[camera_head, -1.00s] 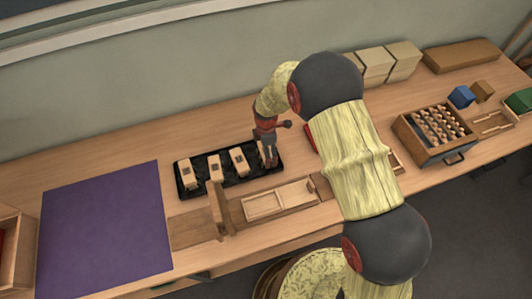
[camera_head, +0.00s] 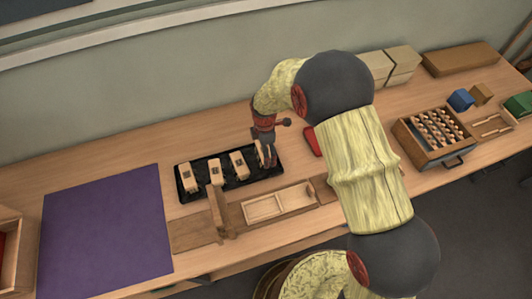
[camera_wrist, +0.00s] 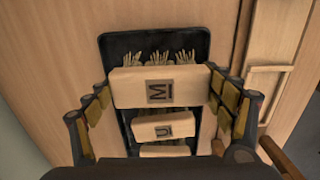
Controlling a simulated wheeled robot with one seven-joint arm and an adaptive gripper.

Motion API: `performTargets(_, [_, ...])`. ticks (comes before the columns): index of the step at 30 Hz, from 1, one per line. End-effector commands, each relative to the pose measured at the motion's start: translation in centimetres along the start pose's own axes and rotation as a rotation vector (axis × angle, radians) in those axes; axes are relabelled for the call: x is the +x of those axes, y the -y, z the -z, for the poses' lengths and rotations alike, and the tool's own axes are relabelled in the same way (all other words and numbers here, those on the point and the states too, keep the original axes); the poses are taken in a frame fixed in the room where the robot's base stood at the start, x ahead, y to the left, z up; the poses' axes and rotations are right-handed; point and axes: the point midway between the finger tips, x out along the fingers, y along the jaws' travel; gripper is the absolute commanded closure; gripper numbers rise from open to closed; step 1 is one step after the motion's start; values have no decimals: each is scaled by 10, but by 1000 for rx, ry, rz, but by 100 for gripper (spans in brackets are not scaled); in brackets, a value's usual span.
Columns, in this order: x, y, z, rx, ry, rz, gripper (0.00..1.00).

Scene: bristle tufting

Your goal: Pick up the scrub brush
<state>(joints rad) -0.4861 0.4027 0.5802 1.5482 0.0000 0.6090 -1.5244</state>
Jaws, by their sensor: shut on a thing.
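Several pale wooden brushes with bristle tufts lie in a row in a black tray (camera_head: 250,181), each with a dark letter mark. In the wrist view the brush marked M (camera_wrist: 182,86) is between the two fingers of my gripper (camera_wrist: 162,100), which is shut on its ends. Its tan bristles point to the top of the picture. The brush marked U (camera_wrist: 183,128) lies just below it. In the head view my gripper (camera_head: 266,155) is at the right end of the tray and partly hides the held brush. I cannot tell whether that brush is clear of the tray.
A purple mat (camera_head: 105,230) lies at the left. A wooden jig (camera_head: 192,228) with an upright piece stands in front of the tray. A red item (camera_head: 313,143) lies right of my gripper. A box of pegs (camera_head: 432,128) and blue block (camera_head: 461,99) are farther right.

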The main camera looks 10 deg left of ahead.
Motion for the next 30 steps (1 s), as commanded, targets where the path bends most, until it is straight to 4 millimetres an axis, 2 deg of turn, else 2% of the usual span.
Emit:
performTargets(1, [-13,6,8,-4,0,-2,46])
performTargets(6, [-52,27,32,-4,0,-2,46])
performTargets(12, [-70,58,68,-5,0,1,46])
performTargets(19, [-83,78,92,-3,0,0,46])
performTargets(30, [-87,85,99,0,0,2,46])
